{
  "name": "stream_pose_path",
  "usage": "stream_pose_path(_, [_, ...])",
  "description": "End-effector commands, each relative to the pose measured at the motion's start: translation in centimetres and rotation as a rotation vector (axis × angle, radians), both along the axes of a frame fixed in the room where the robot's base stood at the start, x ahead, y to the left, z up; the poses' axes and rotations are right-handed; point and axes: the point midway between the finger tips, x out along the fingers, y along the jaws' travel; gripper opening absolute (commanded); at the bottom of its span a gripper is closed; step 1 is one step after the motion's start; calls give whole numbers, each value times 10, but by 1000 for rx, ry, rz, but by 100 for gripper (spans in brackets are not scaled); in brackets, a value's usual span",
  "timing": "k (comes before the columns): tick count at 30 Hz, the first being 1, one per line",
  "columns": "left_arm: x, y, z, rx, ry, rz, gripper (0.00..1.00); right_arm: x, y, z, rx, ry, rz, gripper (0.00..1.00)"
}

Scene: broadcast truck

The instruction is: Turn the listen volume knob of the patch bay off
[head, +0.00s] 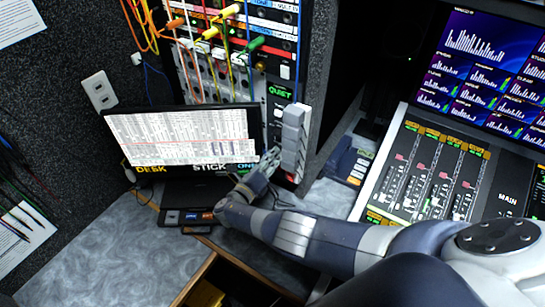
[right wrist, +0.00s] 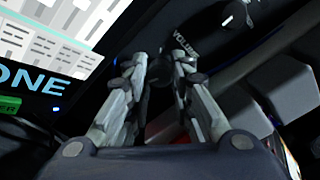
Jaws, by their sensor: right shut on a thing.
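The patch bay (head: 188,62) is in the rack at the top middle of the head view, with coloured cables plugged in. My right gripper (head: 273,157) reaches up to the dark panel below it, beside the laptop screen. In the right wrist view, my right gripper's fingertips (right wrist: 160,68) close around a small dark knob (right wrist: 159,78), with the printed word VOLUME (right wrist: 183,43) beside it. The knob is in shadow and its pointer cannot be read. In the head view the hand hides the knob. My left gripper is in neither view.
A laptop (head: 182,139) stands just left of the hand. A grey blocky upright piece (head: 293,143) is close on its right. A second knob (right wrist: 234,15) sits further up in the wrist view. A mixing console (head: 385,215) fills the right side.

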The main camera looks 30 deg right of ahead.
Motion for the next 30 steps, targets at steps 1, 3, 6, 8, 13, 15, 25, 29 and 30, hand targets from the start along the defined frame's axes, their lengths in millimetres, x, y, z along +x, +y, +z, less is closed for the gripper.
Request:
stream_pose_path(1, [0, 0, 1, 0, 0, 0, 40, -2, 1, -3, -16, 43, -2, 0])
stream_pose_path(3, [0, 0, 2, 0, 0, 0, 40, -3, 1, -3, -47, 97, -2, 0])
stream_pose_path(6, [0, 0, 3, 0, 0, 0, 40, -3, 1, -3, -89, 166, -2, 0])
stream_pose_path(8, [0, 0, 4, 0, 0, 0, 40, -3, 1, -3, -111, 204, -2, 0])
stream_pose_path(13, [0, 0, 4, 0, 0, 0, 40, -3, 1, -4, -162, 293, -3, 0])
stream_pose_path(15, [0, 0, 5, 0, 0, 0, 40, -4, 1, -4, -178, 321, -4, 0])
stream_pose_path(25, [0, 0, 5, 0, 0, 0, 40, -4, 0, -4, -217, 389, -4, 0])
stream_pose_path(29, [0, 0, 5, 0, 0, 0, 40, -4, 0, -5, -220, 394, -3, 0])
stream_pose_path(30, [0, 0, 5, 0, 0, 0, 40, -4, 0, -5, -220, 394, -3, 0])
